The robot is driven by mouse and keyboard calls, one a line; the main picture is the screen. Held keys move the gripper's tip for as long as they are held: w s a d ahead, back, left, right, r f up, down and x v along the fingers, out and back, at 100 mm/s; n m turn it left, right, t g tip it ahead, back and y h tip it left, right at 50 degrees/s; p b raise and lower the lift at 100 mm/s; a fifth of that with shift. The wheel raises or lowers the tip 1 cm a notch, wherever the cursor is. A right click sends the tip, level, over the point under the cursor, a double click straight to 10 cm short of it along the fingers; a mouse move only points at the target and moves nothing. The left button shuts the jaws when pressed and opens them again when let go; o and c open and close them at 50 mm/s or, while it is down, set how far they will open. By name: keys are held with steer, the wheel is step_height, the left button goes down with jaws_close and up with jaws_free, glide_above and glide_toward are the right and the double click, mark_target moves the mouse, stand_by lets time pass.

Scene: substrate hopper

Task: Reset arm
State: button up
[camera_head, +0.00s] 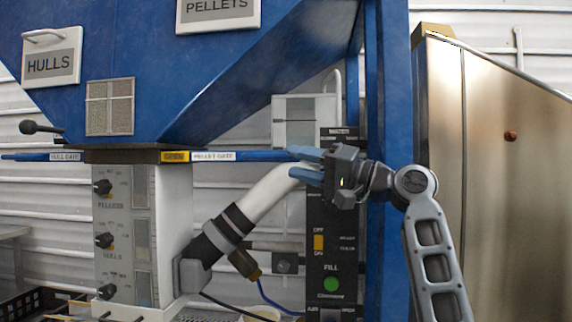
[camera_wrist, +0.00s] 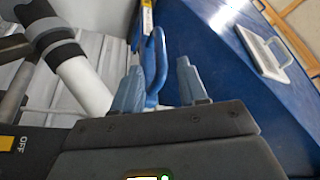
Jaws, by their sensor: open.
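My gripper (camera_head: 298,163) is at the right end of the blue pellet gate bar (camera_head: 245,156), in front of the white pipe. In the wrist view my gripper (camera_wrist: 160,75) has its two blue fingers spread. The blue loop handle of the pellet gate (camera_wrist: 156,62) shows between them, close to the left finger; I cannot tell whether they touch. My arm (camera_head: 433,245) rises from the lower right and bends left at its upper joint.
The blue hopper (camera_head: 280,65) fills the upper left. A dark control panel (camera_head: 330,265) with a green fill button stands below my gripper. The white pipe (camera_head: 270,192) slants beneath it. A metal cabinet (camera_head: 510,170) stands at the right. The hull gate bar (camera_head: 30,157) is at the left.

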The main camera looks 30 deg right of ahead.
steer(key=shift+s+d, duration=0.2)
steer(key=shift+s, duration=0.05)
stand_by(0.3)
